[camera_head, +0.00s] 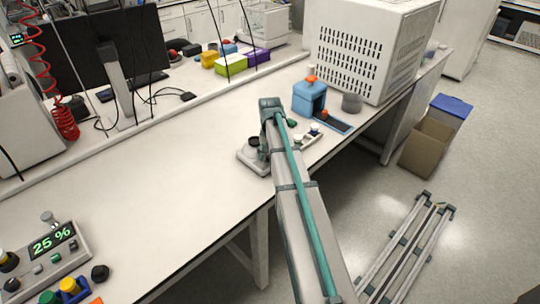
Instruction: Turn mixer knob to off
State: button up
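A small grey device with a dark round top (253,143) stands near the front edge of the bench, partly hidden behind my arm. A grey box with a green "25 %" display (53,240) and small dark knobs (37,269) sits at the lower left. I cannot tell for sure which of these is the mixer, nor read any knob's setting. My arm reaches from the bottom centre up over the bench edge, bending by the grey device. My gripper's fingers cannot be made out; they seem hidden behind the arm.
A monitor (92,50) stands at the back left. The bench's left middle (150,185) is clear.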

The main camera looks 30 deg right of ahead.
jog(key=shift+c, duration=0.2)
grip_shut()
jog(key=shift+n, duration=0.4)
jog(key=n+b, duration=0.1)
jog(key=n, duration=0.9)
jog(key=shift+n, duration=0.4)
jog(key=n, duration=0.6)
jog(key=shift+b, duration=0.4)
jog(key=n, duration=0.6)
jog(key=shift+n, duration=0.3)
